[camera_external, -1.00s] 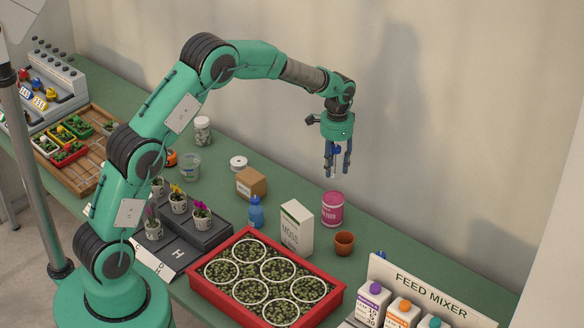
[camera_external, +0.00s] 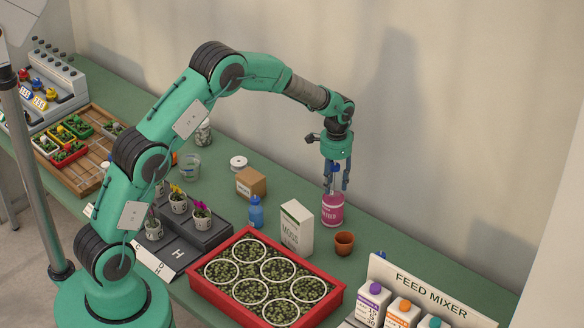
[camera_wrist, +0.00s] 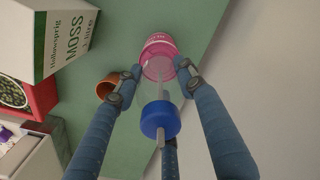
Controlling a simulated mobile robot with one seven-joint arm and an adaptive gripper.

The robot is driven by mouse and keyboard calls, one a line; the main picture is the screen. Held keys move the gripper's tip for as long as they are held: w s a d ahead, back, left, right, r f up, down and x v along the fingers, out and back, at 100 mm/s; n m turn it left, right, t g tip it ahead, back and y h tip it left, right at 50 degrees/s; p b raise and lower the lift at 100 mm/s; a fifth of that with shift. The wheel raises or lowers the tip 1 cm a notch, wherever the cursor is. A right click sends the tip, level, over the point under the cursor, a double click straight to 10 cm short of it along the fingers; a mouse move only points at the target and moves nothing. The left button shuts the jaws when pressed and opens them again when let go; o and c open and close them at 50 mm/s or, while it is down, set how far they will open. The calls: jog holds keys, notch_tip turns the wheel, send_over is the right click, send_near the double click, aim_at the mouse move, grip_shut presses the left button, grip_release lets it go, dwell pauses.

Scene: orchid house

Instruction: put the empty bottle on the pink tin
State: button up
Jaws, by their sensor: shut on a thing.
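My gripper (camera_external: 337,185) is shut on a clear bottle with a blue cap (camera_wrist: 160,120). The bottle's see-through body is faint in the wrist view, and in the outside view the fingers mostly hide it. The bottle hangs roughly upright, cap up toward my wrist. The pink tin (camera_external: 333,211) stands upright on the green bench, right below my gripper. In the wrist view the pink tin (camera_wrist: 158,48) shows just past the fingertips, behind the bottle's far end. I cannot tell whether the bottle touches the tin's top.
A white moss box (camera_external: 297,228) stands left of the tin, and a small terracotta pot (camera_external: 344,243) in front of it. A blue bottle (camera_external: 256,212) and a cardboard box (camera_external: 251,182) stand further left. A red tray (camera_external: 268,233) of plants lies in front. The wall is behind.

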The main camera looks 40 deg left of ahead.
aim_at(335, 165)
jog(key=shift+f, duration=0.9)
jog(key=shift+f, duration=0.1)
jog(key=o, duration=1.1)
notch_tip(335, 165, up, 12)
jog(key=shift+r+p, duration=0.1)
jog(key=shift+p, duration=0.55)
